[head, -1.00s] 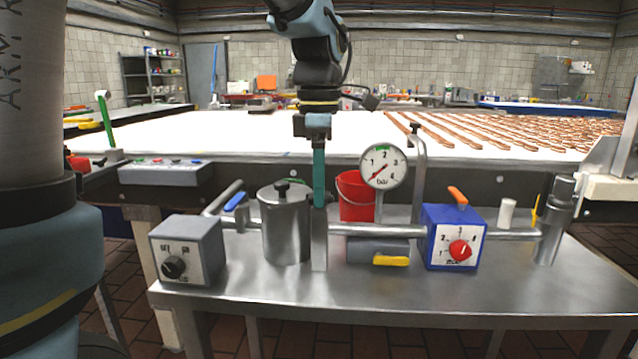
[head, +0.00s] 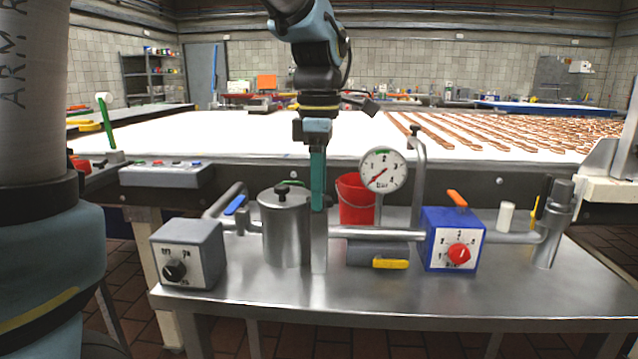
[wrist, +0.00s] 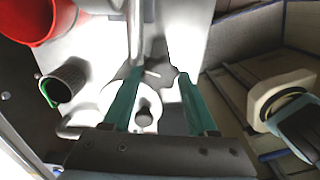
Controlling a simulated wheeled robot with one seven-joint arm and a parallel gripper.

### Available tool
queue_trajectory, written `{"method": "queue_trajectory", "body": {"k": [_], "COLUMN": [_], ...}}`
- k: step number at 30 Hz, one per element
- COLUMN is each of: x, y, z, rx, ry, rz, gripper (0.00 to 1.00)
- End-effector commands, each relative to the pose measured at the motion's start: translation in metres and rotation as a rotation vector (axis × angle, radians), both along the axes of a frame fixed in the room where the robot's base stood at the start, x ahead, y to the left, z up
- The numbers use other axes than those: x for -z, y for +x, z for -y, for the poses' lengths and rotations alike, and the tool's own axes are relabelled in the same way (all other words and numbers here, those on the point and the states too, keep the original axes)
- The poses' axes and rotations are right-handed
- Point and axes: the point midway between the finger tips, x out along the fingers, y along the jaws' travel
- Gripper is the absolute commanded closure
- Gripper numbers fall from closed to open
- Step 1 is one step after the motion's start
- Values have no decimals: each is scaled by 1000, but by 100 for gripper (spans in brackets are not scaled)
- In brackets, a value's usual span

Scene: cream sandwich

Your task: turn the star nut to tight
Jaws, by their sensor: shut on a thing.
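My gripper (head: 318,207) points straight down at the top of an upright steel post (head: 319,245), just right of the steel pot (head: 285,235). In the wrist view its two green fingers (wrist: 160,75) stand either side of a small dark part at their tips, which I take for the star nut. The fingers hide it in the head view, and its shape and angle are too small to tell. The pot's lid, with a black knob (wrist: 143,117), lies below and beside the fingers, apart from the tips.
A pressure gauge (head: 383,169) and a red bucket (head: 356,200) stand close behind, to the right. A grey dial box (head: 190,253) is at left and a blue dial box (head: 452,240) at right. The front of the steel bench (head: 400,300) is clear.

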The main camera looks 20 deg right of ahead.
Motion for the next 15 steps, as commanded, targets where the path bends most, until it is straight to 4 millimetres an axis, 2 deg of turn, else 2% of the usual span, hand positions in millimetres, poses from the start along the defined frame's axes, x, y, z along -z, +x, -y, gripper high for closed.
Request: {"method": "queue_trajectory", "body": {"k": [15], "x": [-4], "y": [1], "z": [0], "rx": [458], "ry": [0], "rz": [-1], "gripper": [97]}}
